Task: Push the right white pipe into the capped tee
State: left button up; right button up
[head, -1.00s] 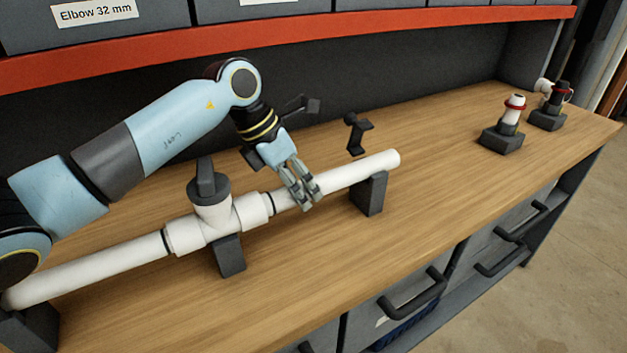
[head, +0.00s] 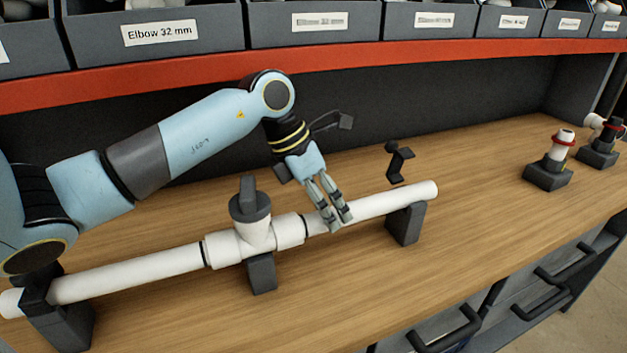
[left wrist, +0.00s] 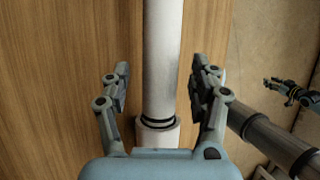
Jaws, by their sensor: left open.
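The right white pipe (head: 385,203) lies level, with its left end at the right socket of the white capped tee (head: 255,238). Its far end rests on a dark block support (head: 405,224). The tee has a dark grey cap (head: 249,205) on its upward branch. My left gripper (head: 338,224) is open over the right pipe, close to the tee. In the left wrist view the open fingers (left wrist: 160,85) stand on both sides of the pipe (left wrist: 162,45), with a dark ring at the tee mouth (left wrist: 157,134). My right gripper (left wrist: 285,92) seems visible there, its jaws unclear.
A left white pipe (head: 130,273) runs from the tee to a dark clamp (head: 62,322). A black bracket (head: 398,160) stands behind the right pipe. The red-edged shelf (head: 400,52) with bins is above.

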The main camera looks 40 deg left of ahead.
pick_arm(q)
jog(key=v, duration=1)
